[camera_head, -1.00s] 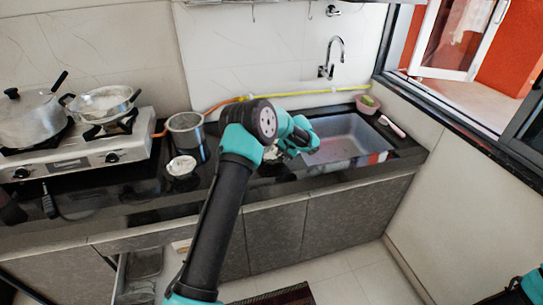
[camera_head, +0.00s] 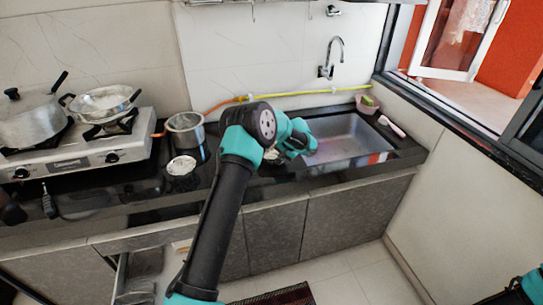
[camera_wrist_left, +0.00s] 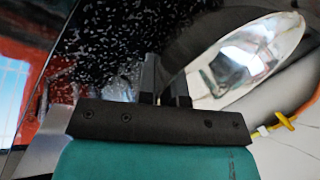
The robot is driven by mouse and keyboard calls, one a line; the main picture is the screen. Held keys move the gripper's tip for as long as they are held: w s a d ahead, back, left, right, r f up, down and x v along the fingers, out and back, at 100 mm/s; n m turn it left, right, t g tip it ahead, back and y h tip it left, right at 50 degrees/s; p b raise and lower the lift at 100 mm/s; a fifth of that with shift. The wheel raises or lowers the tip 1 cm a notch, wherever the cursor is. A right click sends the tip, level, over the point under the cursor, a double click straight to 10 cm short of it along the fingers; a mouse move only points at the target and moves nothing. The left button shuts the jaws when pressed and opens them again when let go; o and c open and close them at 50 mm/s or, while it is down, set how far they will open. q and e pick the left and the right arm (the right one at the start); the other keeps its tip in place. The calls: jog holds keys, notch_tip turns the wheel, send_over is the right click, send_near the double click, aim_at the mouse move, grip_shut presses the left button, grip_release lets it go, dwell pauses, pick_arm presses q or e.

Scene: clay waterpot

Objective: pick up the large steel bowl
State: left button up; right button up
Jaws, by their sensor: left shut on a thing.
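A steel bowl (camera_wrist_left: 258,50) with a shiny, reflecting inside shows at the right of the left wrist view. Its near wall meets my left gripper (camera_wrist_left: 165,78), whose two dark fingers are shut on the rim. In the head view my left arm covers most of this bowl, and only a pale bit (camera_head: 271,155) shows below the wrist, just left of the sink. The fingertips are hidden there by the wrist. My right gripper is out of view; only a part of that arm shows at the lower right corner.
A smaller bowl (camera_head: 182,166) and a steel pot (camera_head: 186,130) stand on the black counter (camera_head: 140,182) left of my arm. A stove (camera_head: 85,150) carries a lidded pot (camera_head: 28,118) and a pan (camera_head: 102,103). The sink (camera_head: 350,138) lies to the right, below the tap (camera_head: 330,62).

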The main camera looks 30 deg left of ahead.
pick_arm(q)
grip_shut()
jog(key=shift+r, duration=0.5)
notch_tip(320, 180, up, 3)
jog(key=shift+f, duration=0.1)
jog(key=s+d+r, duration=0.1)
jog(key=s+d, duration=0.7)
jog(key=s, duration=0.6)
